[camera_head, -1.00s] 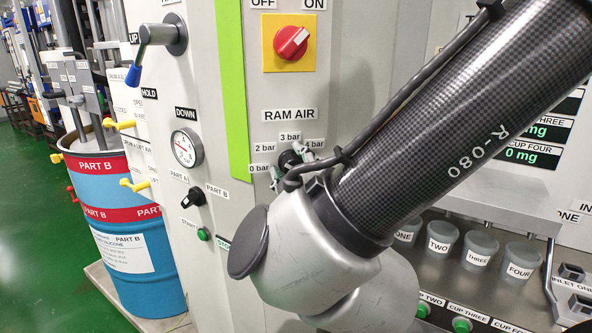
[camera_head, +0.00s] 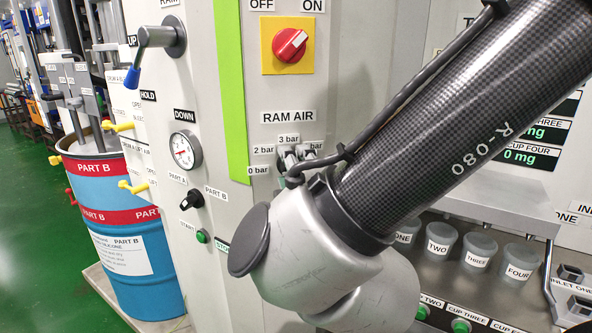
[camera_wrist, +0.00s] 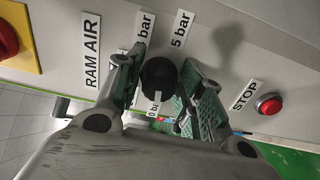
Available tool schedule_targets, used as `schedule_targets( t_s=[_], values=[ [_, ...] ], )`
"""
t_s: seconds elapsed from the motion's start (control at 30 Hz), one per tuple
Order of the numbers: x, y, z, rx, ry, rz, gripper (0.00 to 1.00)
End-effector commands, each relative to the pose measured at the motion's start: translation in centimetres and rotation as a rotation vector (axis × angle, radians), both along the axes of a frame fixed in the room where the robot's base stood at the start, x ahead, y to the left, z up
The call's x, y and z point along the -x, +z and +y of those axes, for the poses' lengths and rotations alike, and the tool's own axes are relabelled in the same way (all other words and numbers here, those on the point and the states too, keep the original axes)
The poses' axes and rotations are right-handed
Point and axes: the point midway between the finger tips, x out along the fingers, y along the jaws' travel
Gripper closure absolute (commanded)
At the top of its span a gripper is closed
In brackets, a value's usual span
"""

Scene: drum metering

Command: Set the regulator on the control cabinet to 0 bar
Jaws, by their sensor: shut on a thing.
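The regulator is a dark round knob (camera_wrist: 158,77) on the control cabinet (camera_head: 274,215), below the RAM AIR label (camera_head: 289,117). In the wrist view my gripper (camera_wrist: 162,95) has one finger on each side of the knob, shut on it. In the head view my gripper (camera_head: 294,158) covers most of the knob. The 0 bar label (camera_head: 258,170) shows at the knob's lower left, with 2 bar (camera_head: 263,150) and 3 bar (camera_head: 289,139) above it. Another bar label at the right is partly covered. The knob's pointer cannot be made out.
A red rotary switch (camera_head: 291,45) on a yellow plate is above the regulator. A red stop button (camera_wrist: 269,104) shows close to one finger in the wrist view. A round gauge (camera_head: 184,150) and a black selector (camera_head: 192,200) are on the left face. Several cups stand at the right.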

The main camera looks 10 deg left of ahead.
Motion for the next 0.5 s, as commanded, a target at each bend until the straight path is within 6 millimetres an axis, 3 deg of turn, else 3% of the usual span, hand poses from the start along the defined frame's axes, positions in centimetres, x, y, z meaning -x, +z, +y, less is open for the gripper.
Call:
schedule_targets(
  t_s=[0.5],
  values=[
    [0.05,-0.17,-0.01,0.035,0.001,-0.009,0.86]
  ],
)
